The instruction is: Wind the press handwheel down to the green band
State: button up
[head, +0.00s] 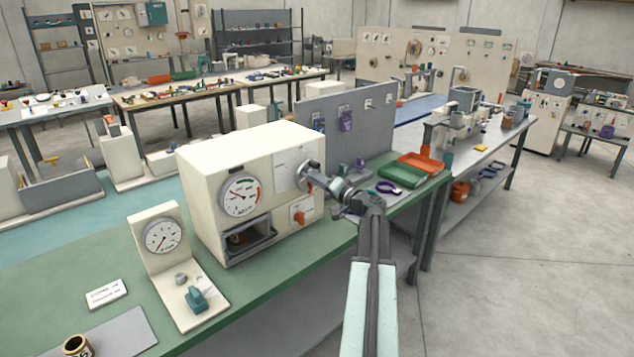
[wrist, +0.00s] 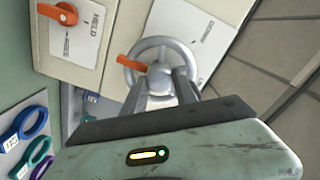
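The press is a cream box (head: 205,165) on the green bench, with a round dial (head: 240,196) on its front. The grey handwheel (head: 309,172) is at the right of the press front. In the wrist view the handwheel (wrist: 148,45) has an orange knob (wrist: 131,63) at its left rim. My gripper (wrist: 162,84) is at the wheel, its two grey fingers apart on either side of the hub. I cannot tell whether they grip it. My gripper (head: 327,184) also shows in the head view.
An orange lever (head: 299,213) is below the wheel on the press. A smaller gauge stand (head: 160,236) is to the left. Green (head: 401,176) and orange (head: 420,161) trays and a grey tool panel (head: 340,116) stand right of the press. Floor on the right is clear.

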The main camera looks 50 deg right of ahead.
jog(key=shift+s+a, duration=0.15)
jog(key=shift+a, duration=0.15)
grip_shut()
jog(key=shift+d+m, duration=0.25)
jog(key=shift+m, duration=0.05)
jog(key=shift+d+m, duration=0.15)
jog(key=shift+m, duration=2.45)
jog(key=o, duration=1.2)
grip_release()
